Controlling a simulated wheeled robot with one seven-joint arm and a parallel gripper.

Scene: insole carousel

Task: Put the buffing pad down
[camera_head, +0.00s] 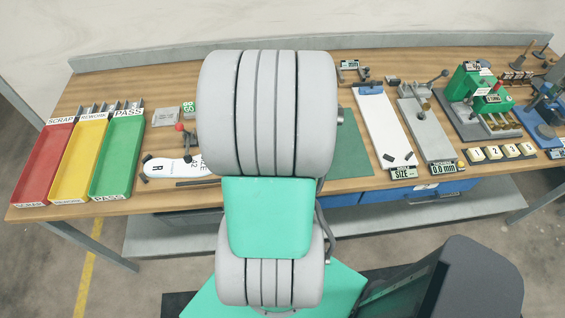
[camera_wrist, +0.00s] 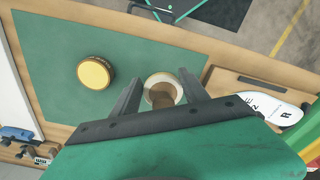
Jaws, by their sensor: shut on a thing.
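My gripper (camera_wrist: 161,76) points down over the green mat (camera_wrist: 45,40) in the wrist view. Its two dark fingers are shut on a round pale piece with a brown middle, which I take to be the buffing pad (camera_wrist: 151,80). It sits between the fingertips, over the mat's edge side. I cannot tell whether it touches the mat. A yellow-topped round piece with a brown side (camera_wrist: 95,73) rests on the mat, apart from the gripper. In the head view my arm hides the gripper, the pad and most of the mat (camera_head: 350,160).
A white insole marked R (camera_head: 170,168) lies left of my arm. Red (camera_head: 42,165), yellow (camera_head: 78,160) and green (camera_head: 117,155) trays stand at the far left. A white size board (camera_head: 385,125) and a grey gauge (camera_head: 427,130) lie right. The mat around the yellow-topped piece is bare.

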